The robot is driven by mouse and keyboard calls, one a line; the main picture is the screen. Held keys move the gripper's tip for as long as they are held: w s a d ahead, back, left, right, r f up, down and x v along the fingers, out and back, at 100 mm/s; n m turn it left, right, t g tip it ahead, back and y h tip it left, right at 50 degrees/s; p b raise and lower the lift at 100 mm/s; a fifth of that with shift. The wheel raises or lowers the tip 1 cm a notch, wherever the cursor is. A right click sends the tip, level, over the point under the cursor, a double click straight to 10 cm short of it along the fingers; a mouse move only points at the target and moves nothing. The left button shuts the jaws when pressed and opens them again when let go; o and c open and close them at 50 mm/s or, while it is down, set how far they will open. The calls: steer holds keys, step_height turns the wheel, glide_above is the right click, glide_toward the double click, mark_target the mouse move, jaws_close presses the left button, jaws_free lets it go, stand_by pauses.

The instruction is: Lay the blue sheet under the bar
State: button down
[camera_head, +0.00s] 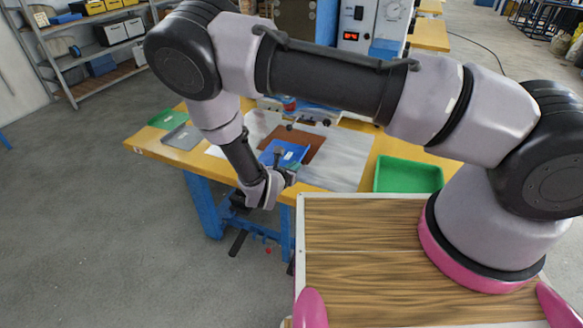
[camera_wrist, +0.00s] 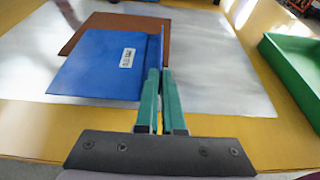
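The blue sheet (camera_head: 284,151) is at the table's front middle, over a brown pad (camera_head: 309,146). In the wrist view the blue sheet (camera_wrist: 95,65) bears a white label and has a narrow raised lip along its right side. My gripper (camera_head: 290,170) is at the near edge of the sheet. Its green fingers (camera_wrist: 160,72) are close together at the near end of that lip and appear shut on it. Whether the sheet touches the pad is unclear. The bar is hard to make out; my arm partly hides the machine parts behind the sheet.
A grey metal plate (camera_wrist: 220,85) lies under the pad on the yellow table (camera_head: 155,146). A green tray (camera_head: 408,176) stands to the right. Green (camera_head: 167,119) and grey (camera_head: 183,137) sheets lie at the left. A machine with a gauge (camera_head: 393,11) stands behind.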

mark_target(308, 147)
steer(key=w+d, duration=0.1)
steer(key=w, duration=0.2)
steer(key=w+d, duration=0.2)
steer(key=w, duration=0.2)
steer(key=w+d, duration=0.1)
steer(key=w, duration=0.3)
steer(key=shift+d+f, duration=0.15)
steer(key=shift+d, duration=0.1)
steer(key=shift+f, duration=1.1)
steer(key=shift+s+a, duration=0.1)
steer(key=shift+s, duration=0.1)
steer(key=shift+f, duration=0.15)
stand_by(0.5)
steer(key=c, duration=1)
jaws_free()
steer(key=shift+o, duration=0.2)
